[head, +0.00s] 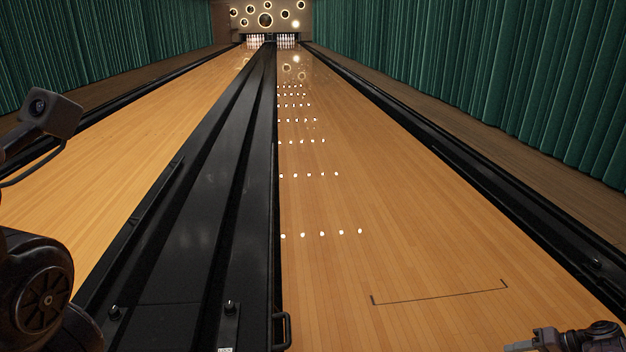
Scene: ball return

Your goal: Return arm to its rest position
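My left arm comes in at the left edge of the head view, with a dark round joint low down and a small camera-like block above it. No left gripper fingers show in the picture. At the bottom right corner, a dark part of my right arm's end (562,341) shows, cut off by the picture's lower edge. Whether its fingers are open or shut cannot be made out. No ball is visible.
A black ball-return divider (215,210) runs between the left lane (130,130) and the right lane (400,220). A black handle (283,330) sits at its near right side. White pins (286,41) stand far off. Green curtains (480,60) line the sides.

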